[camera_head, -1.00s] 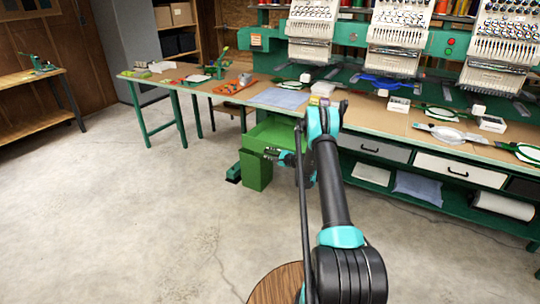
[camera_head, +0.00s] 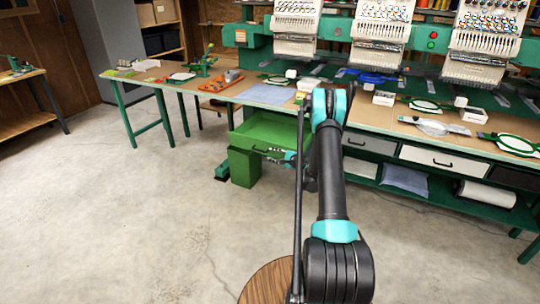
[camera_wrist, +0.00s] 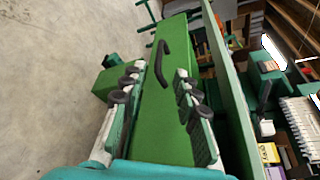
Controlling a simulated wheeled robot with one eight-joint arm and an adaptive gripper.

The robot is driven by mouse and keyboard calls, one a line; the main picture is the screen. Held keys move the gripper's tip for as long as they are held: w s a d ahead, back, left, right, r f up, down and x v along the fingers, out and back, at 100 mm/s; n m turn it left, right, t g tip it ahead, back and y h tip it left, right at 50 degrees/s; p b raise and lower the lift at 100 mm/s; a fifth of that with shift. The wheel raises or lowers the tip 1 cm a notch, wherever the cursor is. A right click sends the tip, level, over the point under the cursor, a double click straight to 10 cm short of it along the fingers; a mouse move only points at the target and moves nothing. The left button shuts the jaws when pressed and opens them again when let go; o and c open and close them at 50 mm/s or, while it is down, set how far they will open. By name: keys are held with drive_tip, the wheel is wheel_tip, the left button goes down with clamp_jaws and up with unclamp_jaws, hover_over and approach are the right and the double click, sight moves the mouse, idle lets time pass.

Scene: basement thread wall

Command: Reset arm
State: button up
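My gripper (camera_wrist: 158,88) is open and empty in the wrist view, with its two pale fingers and dark pads spread apart. Beyond and between the fingers is the green drawer (camera_wrist: 165,125) with a curved black handle (camera_wrist: 162,62). The fingers do not visibly close on the handle. In the head view my gripper (camera_head: 277,154) is small, in front of the pulled-out green drawer (camera_head: 270,130) under the bench. My arm reaches forward from the lower middle and hides part of the bench.
A long workbench (camera_head: 365,118) carries embroidery machines (camera_head: 380,30), hoops (camera_head: 435,127), a blue cloth (camera_head: 266,94) and an orange tray (camera_head: 220,82). A green box-shaped block (camera_head: 243,166) stands below the drawer. Grey and white drawers are at right. The concrete floor (camera_head: 120,220) at left is clear.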

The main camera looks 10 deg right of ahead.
drive_tip(key=s+a+r+n+g+h, duration=0.25)
drive_tip(key=s+a+r+n, duration=0.2)
drive_tip(key=s+r, duration=0.45)
drive_tip(key=s+a+r+n+g+h, duration=0.1)
drive_tip(key=s+a+r+n+g, duration=0.2)
drive_tip(key=s+r+n, duration=0.55)
drive_tip(key=s+d+f+n+g+h, duration=0.1)
drive_tip(key=s+d+n+h, duration=0.1)
drive_tip(key=s, duration=1.5)
drive_tip(key=s+d+f+n+g+h, duration=0.1)
drive_tip(key=s+d+f+n+h, duration=0.1)
drive_tip(key=s, duration=1.5)
drive_tip(key=shift+s+d+g+h, duration=0.15)
drive_tip(key=shift+d+g+h, duration=0.2)
drive_tip(key=shift+d+h, duration=0.4)
